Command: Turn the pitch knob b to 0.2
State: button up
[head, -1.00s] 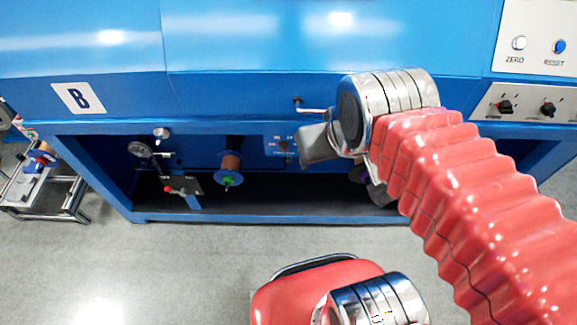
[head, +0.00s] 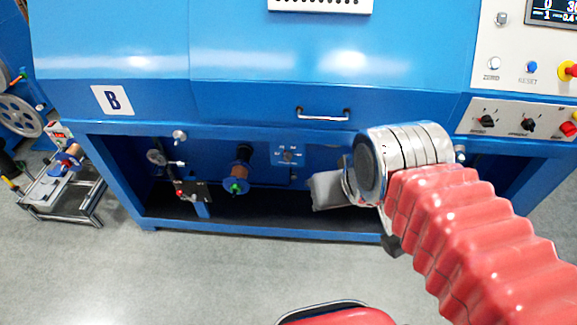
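A small dial knob (head: 288,156) with marks around it sits on a blue plate inside the recess of the machine marked B (head: 112,100). Its labels are too small to read, so I cannot tell for sure that it is pitch knob b. My gripper (head: 328,190) shows only as a grey part beyond the chrome wrist joint, right of and below this knob. Its fingers cannot be made out. The knob is uncovered, and the gripper appears apart from it.
A spool (head: 239,170) and a pulley bracket (head: 192,190) are in the recess left of the knob. A drawer handle (head: 323,114) is above. Black selector knobs (head: 485,121) are on the right panel. A wheeled cart (head: 62,188) stands left.

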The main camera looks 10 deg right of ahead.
aim_at(287, 155)
jog(key=u, duration=1.15)
jog(key=i, duration=0.7)
jog(key=z, duration=0.5)
